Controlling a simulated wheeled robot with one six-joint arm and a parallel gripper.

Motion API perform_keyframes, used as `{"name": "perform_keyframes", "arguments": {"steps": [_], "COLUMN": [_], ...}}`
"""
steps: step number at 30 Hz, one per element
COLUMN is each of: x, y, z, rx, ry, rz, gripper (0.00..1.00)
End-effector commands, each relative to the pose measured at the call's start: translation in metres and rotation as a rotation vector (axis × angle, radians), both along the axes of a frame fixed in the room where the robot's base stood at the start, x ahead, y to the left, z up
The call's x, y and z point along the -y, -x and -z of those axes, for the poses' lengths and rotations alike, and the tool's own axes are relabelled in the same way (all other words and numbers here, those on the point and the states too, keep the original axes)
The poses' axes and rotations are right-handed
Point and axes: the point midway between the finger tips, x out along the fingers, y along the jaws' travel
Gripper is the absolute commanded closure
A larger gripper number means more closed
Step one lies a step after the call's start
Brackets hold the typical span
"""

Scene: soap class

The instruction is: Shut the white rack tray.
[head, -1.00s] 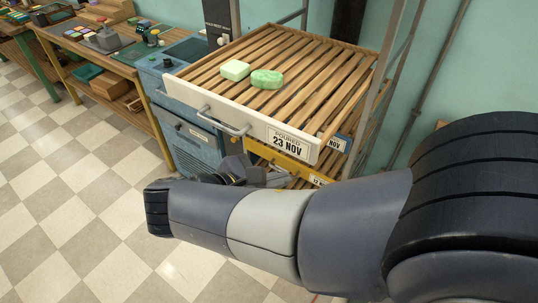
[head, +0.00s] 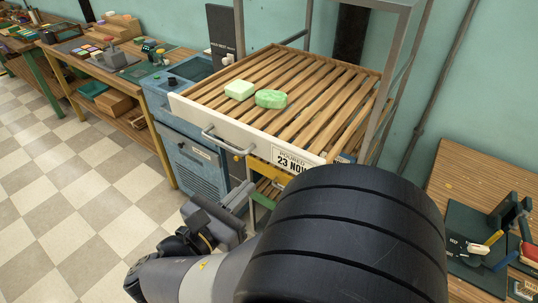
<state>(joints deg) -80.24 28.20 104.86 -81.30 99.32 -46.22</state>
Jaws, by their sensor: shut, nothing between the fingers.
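The white rack tray is a slatted wooden tray with a white front (head: 250,133), a metal handle (head: 226,142) and a "POURED 23 NOV" label. It stands out from the front of the grey metal rack (head: 378,85). Two soaps lie on its slats: a pale green block (head: 239,90) and a greener oval one (head: 271,98). My gripper (head: 238,197) is shut and empty, below and in front of the handle, apart from it in the picture. My arm hides the tray front's lower right corner and most of the rack below.
A yellow-fronted tray (head: 262,170) shows in part below the white one. A blue cabinet (head: 190,160) stands close on the left, with a workbench (head: 130,75) beyond. A table with tools (head: 485,235) is at the right. The checkered floor (head: 75,200) at left is clear.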

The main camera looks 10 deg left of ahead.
Motion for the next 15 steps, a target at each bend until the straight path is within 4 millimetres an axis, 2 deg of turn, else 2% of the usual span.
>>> {"name": "perform_keyframes", "arguments": {"steps": [6,15], "x": [0.016,0.026], "y": [-0.037,-0.061], "z": [-0.002,0.000], "rx": [-0.002,-0.001], "ry": [0.001,0.001], "rz": [0.004,0.001], "gripper": [1.00,1.00]}}
